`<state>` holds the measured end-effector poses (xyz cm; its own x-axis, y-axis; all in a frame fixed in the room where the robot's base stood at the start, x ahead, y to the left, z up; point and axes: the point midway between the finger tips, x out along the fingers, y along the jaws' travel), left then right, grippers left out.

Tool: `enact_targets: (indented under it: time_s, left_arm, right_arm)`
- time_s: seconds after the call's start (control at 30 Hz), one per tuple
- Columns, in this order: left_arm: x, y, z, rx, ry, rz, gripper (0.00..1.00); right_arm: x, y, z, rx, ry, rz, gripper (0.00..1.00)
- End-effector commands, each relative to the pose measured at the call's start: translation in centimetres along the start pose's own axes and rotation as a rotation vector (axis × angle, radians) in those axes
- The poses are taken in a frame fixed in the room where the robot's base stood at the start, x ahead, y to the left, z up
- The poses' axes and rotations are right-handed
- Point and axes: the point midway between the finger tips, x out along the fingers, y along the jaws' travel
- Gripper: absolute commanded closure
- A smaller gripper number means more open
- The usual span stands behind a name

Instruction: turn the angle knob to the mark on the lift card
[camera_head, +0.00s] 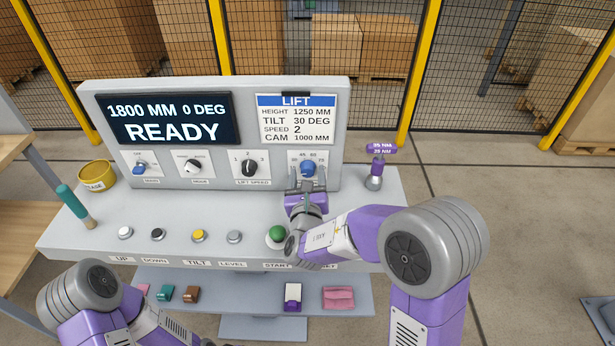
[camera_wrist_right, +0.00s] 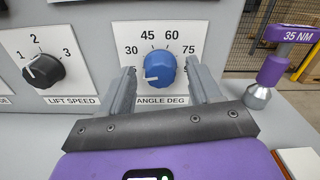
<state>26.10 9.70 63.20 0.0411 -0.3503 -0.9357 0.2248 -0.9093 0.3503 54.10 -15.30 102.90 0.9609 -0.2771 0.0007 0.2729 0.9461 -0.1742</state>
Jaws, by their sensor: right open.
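The blue angle knob (camera_head: 308,168) is at the right end of the panel's row of controls. In the right wrist view the knob (camera_wrist_right: 160,65) has a white pointer line toward the lower left, below the 30 label. The lift card (camera_head: 296,122) reads tilt 30 DEG, height 1250 MM, speed 2, cam 1000 MM. My right gripper (camera_head: 306,186) is open in front of the knob. In the right wrist view its fingers (camera_wrist_right: 161,78) stand on either side of the knob, with gaps visible. My left arm shows at the lower left, but its gripper is out of view.
The display (camera_head: 164,119) reads 1800 MM, 0 DEG, READY. The black lift speed knob (camera_head: 249,168) is left of the angle knob. A purple-handled 35 NM tool (camera_head: 375,168) stands to the right.

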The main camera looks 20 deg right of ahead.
Motion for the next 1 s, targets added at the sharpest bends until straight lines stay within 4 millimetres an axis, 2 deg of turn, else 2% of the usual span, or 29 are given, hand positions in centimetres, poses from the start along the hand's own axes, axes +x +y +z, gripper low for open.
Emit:
enact_targets:
  time_s: [0.27,0.63,0.87,1.0]
  left_arm:
    - [0.0,0.0,0.0,0.0,0.0,0.0,0.57]
    - [0.0,0.0,0.0,0.0,0.0,0.0,0.57]
    - [0.4,-0.1,0.0,0.0,0.0,0.0,0.57]
    - [1.3,-0.5,-0.1,0.0,0.0,0.0,0.57]
  right_arm:
    - [0.2,0.0,0.0,0.0,0.001,0.001,0.37]
    - [0.2,0.1,0.0,0.001,0.001,0.001,0.92]
    - [0.2,0.0,-0.1,0.022,0.0,0.001,0.93]
    - [0.2,0.1,-0.2,0.073,-0.002,0.001,0.93]
